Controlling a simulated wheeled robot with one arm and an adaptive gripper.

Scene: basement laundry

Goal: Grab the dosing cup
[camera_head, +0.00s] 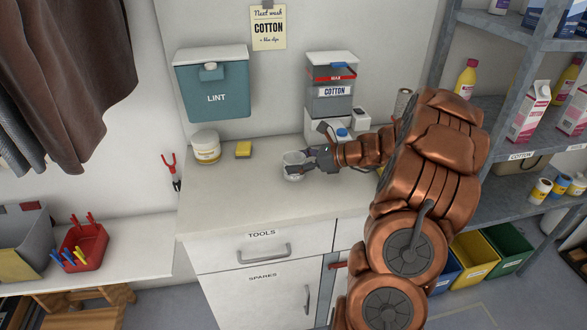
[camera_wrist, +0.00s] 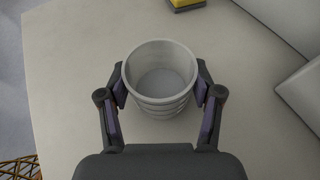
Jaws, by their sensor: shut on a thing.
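The dosing cup is a small, whitish, ribbed cup (camera_head: 292,160) near the middle of the counter in the head view. In the wrist view the cup (camera_wrist: 160,104) stands upright with its open mouth facing the camera, and it looks empty. My gripper (camera_wrist: 160,92) has one finger on each side of the cup, shut on its walls. In the head view my gripper (camera_head: 304,163) reaches the cup from the right, and its fingers hide part of the cup. I cannot tell whether the cup's base touches the counter.
The counter (camera_head: 240,190) is clear in front and to the left. A white tub (camera_head: 206,146) and a yellow sponge (camera_head: 243,149) stand behind left. A teal LINT bin (camera_head: 213,90) hangs on the wall.

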